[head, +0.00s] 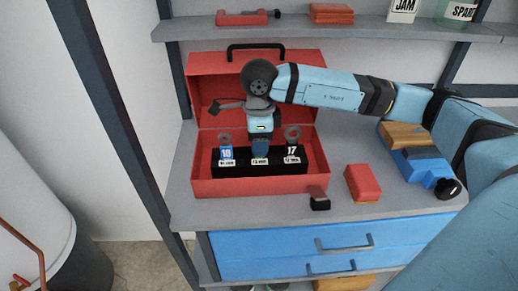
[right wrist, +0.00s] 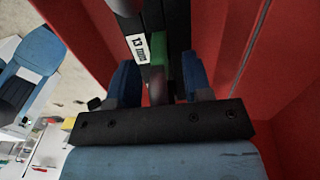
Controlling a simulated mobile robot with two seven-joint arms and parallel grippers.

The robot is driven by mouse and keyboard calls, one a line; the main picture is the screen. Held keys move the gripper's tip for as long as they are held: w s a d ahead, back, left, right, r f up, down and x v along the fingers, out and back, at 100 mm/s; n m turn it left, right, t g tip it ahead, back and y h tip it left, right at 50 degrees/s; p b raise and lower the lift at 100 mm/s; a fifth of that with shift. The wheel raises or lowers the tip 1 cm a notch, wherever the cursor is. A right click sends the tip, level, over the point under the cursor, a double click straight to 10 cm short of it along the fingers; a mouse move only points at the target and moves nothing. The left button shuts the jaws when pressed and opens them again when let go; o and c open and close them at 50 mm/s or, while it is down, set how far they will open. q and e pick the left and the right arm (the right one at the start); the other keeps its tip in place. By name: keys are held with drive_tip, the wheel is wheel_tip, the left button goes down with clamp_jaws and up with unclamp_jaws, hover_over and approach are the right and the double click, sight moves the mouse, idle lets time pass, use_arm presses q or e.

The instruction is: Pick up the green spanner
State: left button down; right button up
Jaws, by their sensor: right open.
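The green spanner (right wrist: 158,50) shows in the right wrist view between the two blue fingers of my right gripper (right wrist: 158,85). It stands beside a white label reading 13 on the black holder (right wrist: 180,25). In the head view my right gripper (head: 260,150) points down over the middle slot of the black holder (head: 235,170), inside the open red toolbox (head: 250,188). The gripper is open, with its fingers on either side of the spanner's upper part. In the head view the gripper mostly hides the green spanner. My left gripper is out of view.
A blue spanner (head: 226,153) labelled 10 stands left of the gripper, and a dark spanner (head: 292,145) labelled 17 stands right. The raised lid (head: 210,75) is close behind my arm. A red block (head: 362,184) and a blue power tool (head: 420,168) lie right of the toolbox.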

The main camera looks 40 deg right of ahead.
clamp_jaws()
drive_tip(key=shift+r, duration=0.1)
